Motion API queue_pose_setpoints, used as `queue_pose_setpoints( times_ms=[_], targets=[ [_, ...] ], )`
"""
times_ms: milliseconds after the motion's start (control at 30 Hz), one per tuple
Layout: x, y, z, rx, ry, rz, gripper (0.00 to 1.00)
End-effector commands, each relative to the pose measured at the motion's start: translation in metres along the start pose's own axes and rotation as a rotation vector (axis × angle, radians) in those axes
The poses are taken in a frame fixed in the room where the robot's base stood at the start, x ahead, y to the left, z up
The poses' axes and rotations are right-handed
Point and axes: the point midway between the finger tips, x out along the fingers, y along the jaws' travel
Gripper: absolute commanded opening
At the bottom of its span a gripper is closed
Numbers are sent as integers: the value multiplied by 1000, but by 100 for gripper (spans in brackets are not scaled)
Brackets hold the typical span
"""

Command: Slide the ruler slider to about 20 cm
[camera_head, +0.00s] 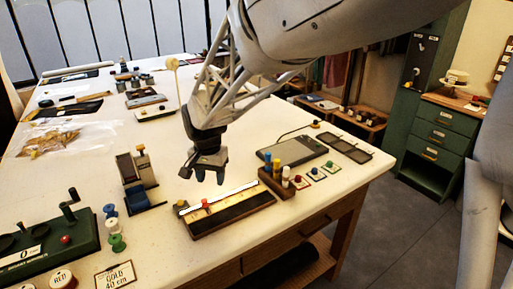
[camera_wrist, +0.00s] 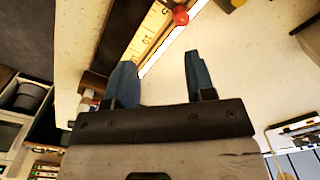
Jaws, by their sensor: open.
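The ruler (camera_head: 240,203) lies in a dark wooden base on the white table, near its front edge. Its slider has a red knob (camera_head: 205,204), which sits near the left end of the ruler. In the wrist view the red knob (camera_wrist: 180,15) shows at the top, beside the pale ruler scale (camera_wrist: 150,32). My gripper (camera_head: 208,178) is above the table, just behind and above the knob, apart from it. In the wrist view its two blue-grey fingers (camera_wrist: 160,75) are spread with nothing between them.
A wooden block with coloured pegs (camera_head: 277,180) stands right of the ruler. Coloured spools (camera_head: 113,230) and a wooden stand (camera_head: 138,180) are to the left. A green device (camera_head: 45,248) is at the front left. A card reading "GOLD 40 cm" (camera_head: 115,275) lies at the front.

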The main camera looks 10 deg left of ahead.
Motion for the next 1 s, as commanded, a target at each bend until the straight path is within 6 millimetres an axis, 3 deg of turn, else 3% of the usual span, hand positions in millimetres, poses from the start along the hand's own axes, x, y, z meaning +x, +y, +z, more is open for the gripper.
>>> queue_pose_setpoints(
  times_ms=[100,233,733,1000],
  targets=[
    [9,-20,2,-3,-6,5,50],
    [13,-30,2,-2,-8,6,50],
    [16,-31,2,-1,-9,7,50],
    [38,-30,3,-1,-10,8,50]
  ],
)
